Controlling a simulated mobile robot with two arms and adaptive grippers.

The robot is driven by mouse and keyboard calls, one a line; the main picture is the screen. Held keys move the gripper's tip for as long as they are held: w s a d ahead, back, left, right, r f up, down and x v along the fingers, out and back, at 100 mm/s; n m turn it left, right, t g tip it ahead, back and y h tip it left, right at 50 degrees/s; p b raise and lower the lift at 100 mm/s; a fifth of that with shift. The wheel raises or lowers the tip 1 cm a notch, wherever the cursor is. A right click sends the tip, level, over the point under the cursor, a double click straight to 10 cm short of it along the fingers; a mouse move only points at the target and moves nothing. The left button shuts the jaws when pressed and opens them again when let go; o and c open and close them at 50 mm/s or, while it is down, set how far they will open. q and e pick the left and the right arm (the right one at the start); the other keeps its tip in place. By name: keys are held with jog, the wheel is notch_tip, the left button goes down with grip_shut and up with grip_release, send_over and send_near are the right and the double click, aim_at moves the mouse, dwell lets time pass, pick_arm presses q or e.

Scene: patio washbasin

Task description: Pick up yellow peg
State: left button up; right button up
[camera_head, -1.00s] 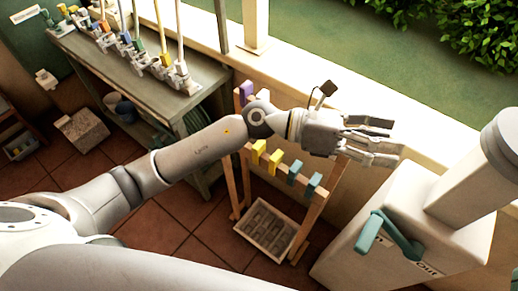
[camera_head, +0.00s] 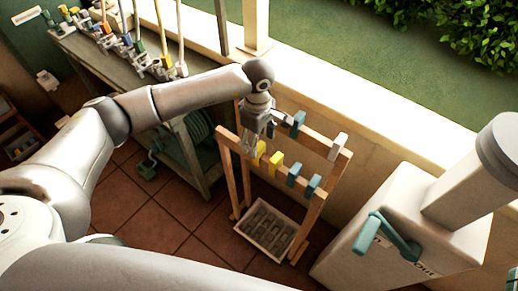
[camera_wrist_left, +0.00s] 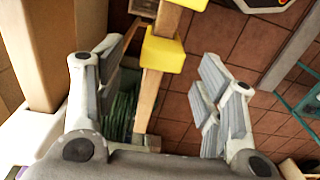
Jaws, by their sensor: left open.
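Two yellow pegs hang side by side on the front rail of a wooden rack (camera_head: 231,178): the left yellow peg (camera_head: 260,153) and the right yellow peg (camera_head: 275,163). My left gripper (camera_head: 258,139) points down over the rack, just above and behind the left yellow peg. In the left wrist view, a yellow peg (camera_wrist_left: 163,55) sits on the wooden rail between the spread fingers of my left gripper (camera_wrist_left: 155,85), and another yellow peg (camera_wrist_left: 188,3) is cut off at the top edge. The gripper is open and holds nothing. My right gripper is out of view.
A tray (camera_head: 263,232) lies below the rack. A white cabinet (camera_head: 410,225) stands right, a workbench (camera_head: 130,75) left.

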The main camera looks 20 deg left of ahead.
aim_at(259, 146)
pick_arm(q)
jog(key=f+p, duration=0.1)
jog(key=f, duration=0.2)
jog(key=f+p, duration=0.1)
jog(key=f, duration=0.1)
jog(key=shift+s+d+f+p, duration=0.2)
jog(key=shift+d+f+p, duration=0.05)
jog(key=shift+f+p, duration=0.1)
jog(key=shift+f, duration=0.25)
jog(key=c, duration=0.8)
